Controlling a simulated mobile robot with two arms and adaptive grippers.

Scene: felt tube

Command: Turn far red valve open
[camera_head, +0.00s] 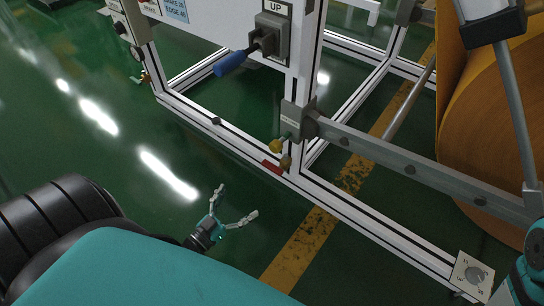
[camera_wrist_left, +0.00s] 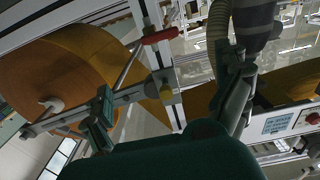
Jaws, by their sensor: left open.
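A red valve handle (camera_head: 272,168) sits low on the white machine frame, beside small yellow knobs (camera_head: 284,160). In the left wrist view a red handle (camera_wrist_left: 161,36) shows at upper middle, with a yellow knob (camera_wrist_left: 168,93) below it. A small fitting (camera_head: 144,77) at the frame's far left corner is too small to tell. My left gripper (camera_head: 235,203) is open and empty over the green floor, left of and nearer than the red handle, not touching it. In the left wrist view its fingers (camera_wrist_left: 168,75) stand wide apart. My right gripper is not in view.
A grey bar (camera_head: 400,160) runs from the frame post to the right. A large orange roll (camera_head: 500,130) stands at right. A blue-handled lever (camera_head: 232,63) juts from the panel under an UP label. The green floor left of the frame is clear.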

